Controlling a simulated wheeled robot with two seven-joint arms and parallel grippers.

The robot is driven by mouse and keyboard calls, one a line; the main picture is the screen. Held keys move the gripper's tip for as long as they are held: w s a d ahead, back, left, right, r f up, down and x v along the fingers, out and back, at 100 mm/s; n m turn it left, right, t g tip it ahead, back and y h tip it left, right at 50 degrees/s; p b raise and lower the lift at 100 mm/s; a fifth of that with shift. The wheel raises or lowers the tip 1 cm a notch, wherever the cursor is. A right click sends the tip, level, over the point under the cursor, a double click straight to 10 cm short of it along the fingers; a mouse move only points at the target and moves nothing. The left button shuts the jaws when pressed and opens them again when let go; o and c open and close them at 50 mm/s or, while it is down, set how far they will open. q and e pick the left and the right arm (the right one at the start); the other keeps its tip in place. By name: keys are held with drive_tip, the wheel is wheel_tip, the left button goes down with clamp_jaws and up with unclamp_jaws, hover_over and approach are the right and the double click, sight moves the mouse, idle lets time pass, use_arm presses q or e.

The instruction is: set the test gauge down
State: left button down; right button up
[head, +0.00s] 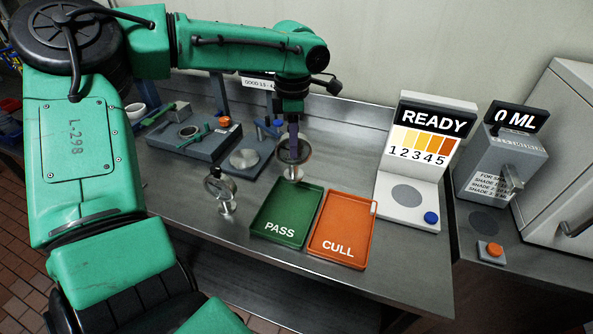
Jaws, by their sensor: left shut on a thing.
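My left gripper (293,138) points down over the bench and is shut on a round-dialled gauge (293,154). The gauge is upright, with its pale stem and foot (293,173) just behind the far edge of the green PASS tray (256,216). I cannot tell whether its foot touches the bench. A second, similar gauge (221,188) stands upright on the bench left of the PASS tray. My right gripper is not in view.
The orange CULL tray (342,228) lies right of the PASS tray; both are empty. A READY display stand (417,160) and a 0 ML machine (500,160) stand at right. A grey fixture block (195,145) and a round metal plate (244,158) lie behind left. Bare bench (345,150) lies right of the held gauge.

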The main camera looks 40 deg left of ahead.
sight(295, 167)
use_arm(q)
drive_tip(key=f+p, duration=0.1)
drive_tip(key=f, duration=0.7)
drive_tip(key=shift+d, duration=0.2)
drive_tip(key=shift+w+f, duration=0.1)
drive_tip(key=shift+f, duration=0.3)
drive_tip(key=c, duration=0.6)
unclamp_jaws()
drive_tip(key=shift+o, duration=0.2)
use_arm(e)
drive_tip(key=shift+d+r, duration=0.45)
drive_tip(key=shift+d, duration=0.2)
use_arm(q)
drive_tip(key=shift+r, duration=0.45)
wheel_tip(295, 167, up, 12)
drive_tip(key=shift+f+b, duration=0.2)
drive_tip(key=shift+b, duration=0.45)
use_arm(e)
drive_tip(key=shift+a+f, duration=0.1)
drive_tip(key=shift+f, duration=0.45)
